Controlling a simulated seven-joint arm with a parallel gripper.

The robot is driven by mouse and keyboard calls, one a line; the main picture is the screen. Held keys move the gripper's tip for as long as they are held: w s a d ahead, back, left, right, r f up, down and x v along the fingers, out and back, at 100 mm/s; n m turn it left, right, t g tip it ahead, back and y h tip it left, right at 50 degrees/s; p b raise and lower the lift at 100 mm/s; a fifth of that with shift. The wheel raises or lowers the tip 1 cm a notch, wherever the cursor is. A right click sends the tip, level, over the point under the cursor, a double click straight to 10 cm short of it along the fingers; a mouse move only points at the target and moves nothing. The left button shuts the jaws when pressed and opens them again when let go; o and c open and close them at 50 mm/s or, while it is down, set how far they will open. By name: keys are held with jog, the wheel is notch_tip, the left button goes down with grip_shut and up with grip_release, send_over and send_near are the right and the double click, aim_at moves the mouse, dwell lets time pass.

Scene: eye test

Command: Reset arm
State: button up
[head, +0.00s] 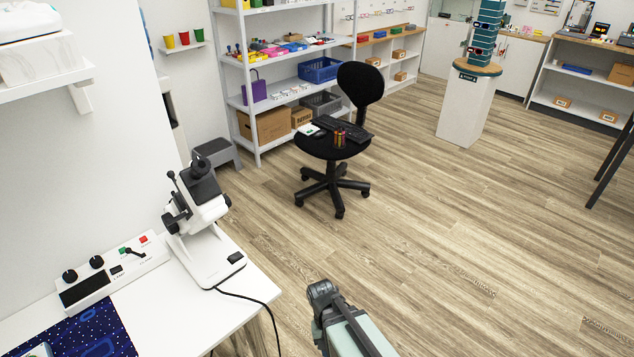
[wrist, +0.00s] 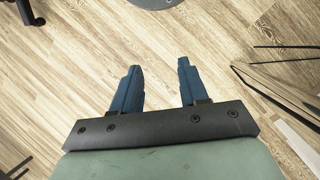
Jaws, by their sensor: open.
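My gripper (wrist: 160,88) shows in the wrist view with two blue fingers spread apart. Nothing is between them; only wood floor shows beyond. In the head view, part of my arm is at the bottom, right of the white table (head: 262,287), over the bare floor. The gripper's fingers cannot be made out in that view.
A white optical instrument (head: 205,255) and a control box (head: 113,272) stand on the table. A black cable hangs off its edge. A black office chair (head: 335,145) holds a keyboard. Shelves (head: 290,90) and a white pedestal (head: 463,110) stand behind. The floor (head: 450,250) at right is clear.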

jog(key=s+d+f+g+y, duration=0.1)
jog(key=s+d+f, duration=0.5)
jog(key=s+f, duration=0.2)
jog(key=s+d+f+g+y, duration=0.1)
jog(key=s+d+f, duration=0.5)
jog(key=s+f, duration=0.2)
jog(key=shift+s+m+g, duration=0.4)
jog(key=shift+s, duration=0.65)
